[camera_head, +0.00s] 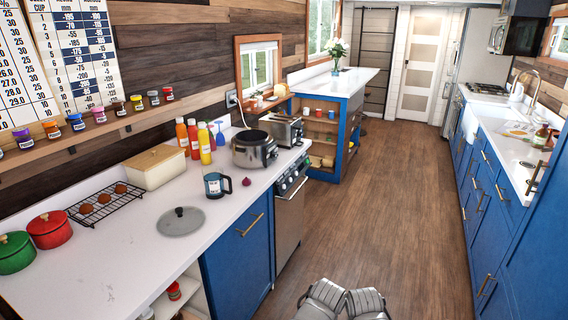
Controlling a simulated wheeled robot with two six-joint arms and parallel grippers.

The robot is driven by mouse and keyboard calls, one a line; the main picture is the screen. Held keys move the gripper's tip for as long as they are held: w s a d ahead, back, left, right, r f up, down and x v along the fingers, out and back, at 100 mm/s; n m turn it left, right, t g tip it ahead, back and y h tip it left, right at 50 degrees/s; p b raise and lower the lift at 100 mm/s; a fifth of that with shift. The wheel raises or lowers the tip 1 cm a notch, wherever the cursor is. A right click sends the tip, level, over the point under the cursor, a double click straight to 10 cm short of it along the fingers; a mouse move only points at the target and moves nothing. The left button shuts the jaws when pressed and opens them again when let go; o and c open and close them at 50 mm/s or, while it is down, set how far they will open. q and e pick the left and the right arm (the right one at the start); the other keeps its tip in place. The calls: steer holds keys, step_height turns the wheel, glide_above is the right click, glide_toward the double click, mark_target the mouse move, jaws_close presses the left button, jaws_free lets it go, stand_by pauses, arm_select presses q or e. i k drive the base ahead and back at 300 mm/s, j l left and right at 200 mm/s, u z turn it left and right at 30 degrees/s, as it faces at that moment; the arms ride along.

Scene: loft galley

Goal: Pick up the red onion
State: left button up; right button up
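The red onion (246,182) is a small dark purple-red bulb on the white counter (130,250) to the left, close to its front edge. It stands just right of a dark teal mug (215,185) with a white label, and in front of the steel pot. Nothing covers it. Two grey parts of my arms show at the bottom edge, over the wooden floor, well away from the onion. No gripper fingers show in the head view.
A grey round lid (181,222), a rack (105,204) with brown round items, red and green pots (50,230) and a bread box (154,166) share the counter. A steel pot (254,149) stands behind the onion. The floor (370,200) is clear between blue cabinets.

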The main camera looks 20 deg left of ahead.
mark_target(246, 182)
steer(key=i+l+u, duration=0.1)
steer(key=i+u, duration=0.35)
steer(key=i+l+u, duration=0.25)
steer(key=i+u, duration=0.15)
steer(key=i+l+u, duration=0.75)
steer(key=l+u, duration=0.15)
steer(key=i+l+u, duration=0.2)
steer(key=l+u, duration=0.2)
steer(key=l, duration=0.25)
steer(key=i+l+u, duration=0.15)
steer(key=l+u, duration=0.3)
steer(key=l, duration=0.2)
